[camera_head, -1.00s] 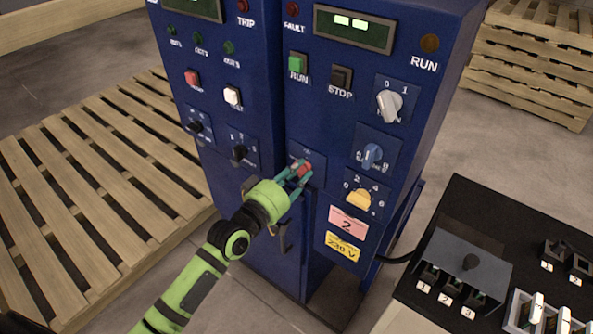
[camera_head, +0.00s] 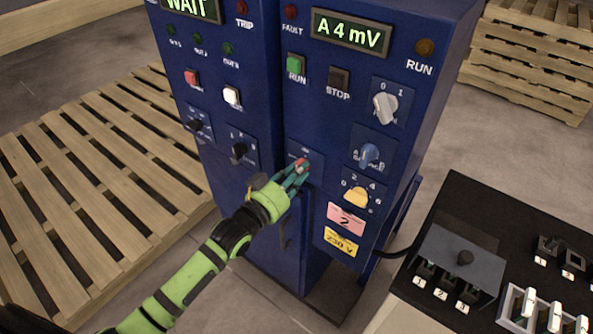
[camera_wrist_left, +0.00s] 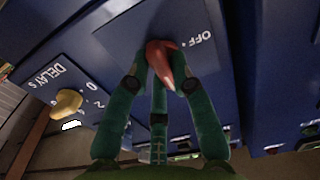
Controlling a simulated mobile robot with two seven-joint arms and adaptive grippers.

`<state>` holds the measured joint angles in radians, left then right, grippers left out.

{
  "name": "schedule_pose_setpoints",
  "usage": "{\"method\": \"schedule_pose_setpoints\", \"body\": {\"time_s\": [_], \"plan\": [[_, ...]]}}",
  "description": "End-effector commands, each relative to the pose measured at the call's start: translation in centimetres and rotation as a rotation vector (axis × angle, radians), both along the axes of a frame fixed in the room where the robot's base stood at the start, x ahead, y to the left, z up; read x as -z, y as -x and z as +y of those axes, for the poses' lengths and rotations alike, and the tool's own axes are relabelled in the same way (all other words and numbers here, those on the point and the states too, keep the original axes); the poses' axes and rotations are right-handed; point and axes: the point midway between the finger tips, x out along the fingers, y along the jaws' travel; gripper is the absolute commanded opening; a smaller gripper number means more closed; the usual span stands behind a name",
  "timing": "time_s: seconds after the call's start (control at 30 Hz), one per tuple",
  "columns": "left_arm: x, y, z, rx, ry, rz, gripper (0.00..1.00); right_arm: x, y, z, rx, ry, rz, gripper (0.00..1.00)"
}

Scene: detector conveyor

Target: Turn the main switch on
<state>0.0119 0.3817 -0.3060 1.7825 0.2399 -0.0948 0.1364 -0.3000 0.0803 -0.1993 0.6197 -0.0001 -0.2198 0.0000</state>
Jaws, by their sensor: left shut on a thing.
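The main switch is a red knob (camera_head: 302,162) on a small blue plate at the lower left of the right-hand cabinet's front. In the left wrist view the red knob (camera_wrist_left: 158,57) stands out from the panel, with "OFF" lettering beside it. My left gripper (camera_head: 298,172) has its teal fingers shut around the knob; the fingers (camera_wrist_left: 161,75) also show on either side of it in the wrist view. They hide part of the knob, and I cannot read its exact position. My right gripper is not in view.
The right cabinet display (camera_head: 350,33) reads "A 4 mV"; the left display (camera_head: 192,8) reads "WAIT". A yellow knob (camera_head: 355,195), blue knob (camera_head: 369,154) and white knob (camera_head: 385,106) sit right of the switch. A black-topped table (camera_head: 468,190) stands at lower right, a pallet (camera_head: 95,170) at left.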

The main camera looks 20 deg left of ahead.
Motion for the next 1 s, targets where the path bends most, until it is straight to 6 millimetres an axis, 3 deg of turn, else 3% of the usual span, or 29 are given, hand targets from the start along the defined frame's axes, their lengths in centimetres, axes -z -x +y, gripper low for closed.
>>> {"method": "schedule_pose_setpoints", "body": {"time_s": [0.53,0.57,0.6,1.0], "plan": [[0.18,0.01,-0.01,0.000,-0.027,-0.005,0.00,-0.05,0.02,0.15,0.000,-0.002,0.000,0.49],[0.19,0.01,-0.01,0.000,-0.027,-0.005,0.32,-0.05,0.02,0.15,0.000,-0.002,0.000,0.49],[0.20,0.01,0.00,0.000,-0.027,-0.005,0.47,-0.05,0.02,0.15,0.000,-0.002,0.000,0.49],[0.18,0.34,0.13,0.000,-0.024,-0.004,0.48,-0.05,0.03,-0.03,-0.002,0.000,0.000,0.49]]}}
